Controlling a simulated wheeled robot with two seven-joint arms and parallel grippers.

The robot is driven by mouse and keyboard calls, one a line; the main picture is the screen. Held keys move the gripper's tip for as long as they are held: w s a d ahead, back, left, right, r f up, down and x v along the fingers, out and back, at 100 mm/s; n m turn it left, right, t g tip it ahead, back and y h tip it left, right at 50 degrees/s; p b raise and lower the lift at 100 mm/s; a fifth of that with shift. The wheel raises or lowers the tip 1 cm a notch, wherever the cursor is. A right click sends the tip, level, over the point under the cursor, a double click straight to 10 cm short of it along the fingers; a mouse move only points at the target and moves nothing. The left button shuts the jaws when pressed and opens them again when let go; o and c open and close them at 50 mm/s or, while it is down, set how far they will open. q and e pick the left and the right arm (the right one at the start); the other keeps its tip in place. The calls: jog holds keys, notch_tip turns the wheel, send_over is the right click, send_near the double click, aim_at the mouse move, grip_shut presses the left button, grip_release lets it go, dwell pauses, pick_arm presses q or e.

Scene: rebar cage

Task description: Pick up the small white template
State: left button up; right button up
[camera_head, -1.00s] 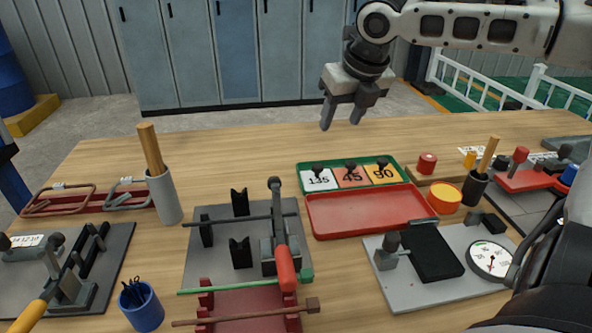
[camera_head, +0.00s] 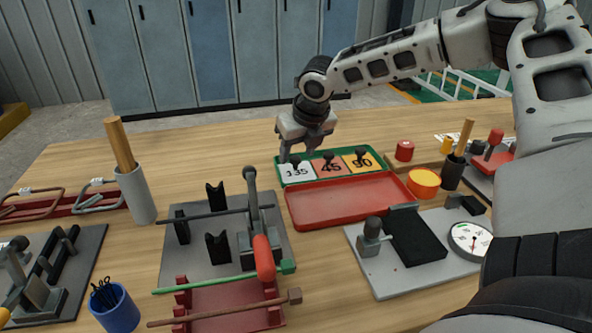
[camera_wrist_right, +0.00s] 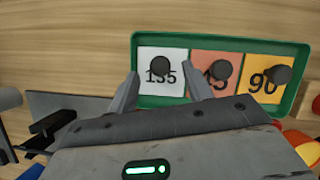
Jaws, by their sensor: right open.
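The small white template (camera_head: 297,173), marked 135 with a dark knob on it, lies in the left slot of the green tray (camera_head: 283,181). In the right wrist view the white template (camera_wrist_right: 163,84) shows between and beyond my fingertips. My right gripper (camera_head: 300,152) is open and empty, above the tray's left end and pointing down. In the right wrist view its two fingers (camera_wrist_right: 160,88) stand on either side of the template's lower part. I cannot tell how high they are above it. My left gripper is not in view.
An orange template (camera_head: 331,170) marked 45 and a yellow template (camera_head: 363,163) marked 90 lie beside the white one. An empty red tray (camera_head: 345,201) is in front. A clamp fixture (camera_head: 258,235) with rods stands to the left.

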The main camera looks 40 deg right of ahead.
jog(key=shift+x, duration=0.9)
grip_shut()
jog(key=shift+r, duration=0.1)
jog(key=shift+r, duration=0.1)
